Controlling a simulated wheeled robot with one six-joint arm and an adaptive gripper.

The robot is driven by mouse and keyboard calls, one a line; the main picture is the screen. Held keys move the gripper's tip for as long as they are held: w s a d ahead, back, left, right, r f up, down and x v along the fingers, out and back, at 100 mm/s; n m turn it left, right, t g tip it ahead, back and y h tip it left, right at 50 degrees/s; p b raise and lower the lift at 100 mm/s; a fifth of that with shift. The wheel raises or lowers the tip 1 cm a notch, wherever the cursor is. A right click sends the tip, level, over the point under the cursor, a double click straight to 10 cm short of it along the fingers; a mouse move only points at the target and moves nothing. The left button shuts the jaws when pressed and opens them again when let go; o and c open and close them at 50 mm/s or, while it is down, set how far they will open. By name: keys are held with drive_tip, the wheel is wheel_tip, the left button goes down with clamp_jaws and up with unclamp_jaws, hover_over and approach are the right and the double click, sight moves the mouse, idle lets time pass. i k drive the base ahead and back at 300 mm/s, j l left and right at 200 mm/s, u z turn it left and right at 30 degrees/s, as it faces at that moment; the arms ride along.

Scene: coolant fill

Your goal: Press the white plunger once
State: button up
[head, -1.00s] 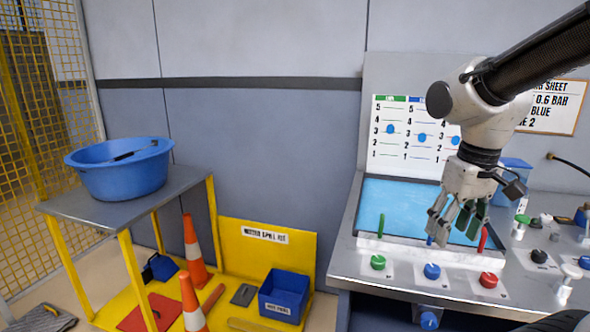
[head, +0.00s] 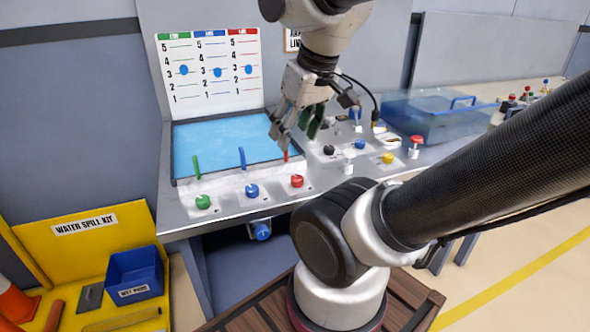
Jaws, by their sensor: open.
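A small white plunger (head: 348,158) stands upright on the grey metal bench, at the front of the panel with the black, blue and yellow knobs. My gripper (head: 293,132) is open and empty, with its fingers pointing down. In the picture it is left of the white plunger and apart from it, above the right end of the blue basin. I cannot tell its exact height above the bench.
A red lever (head: 286,154) is close below my gripper. Green (head: 203,202), blue (head: 252,191) and red (head: 297,181) knobs line the bench front. A black knob (head: 329,151) and yellow knob (head: 388,158) flank the plunger. A clear blue tank (head: 440,115) stands right.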

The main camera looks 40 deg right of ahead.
sight(348, 153)
drive_tip(key=z, duration=1.25)
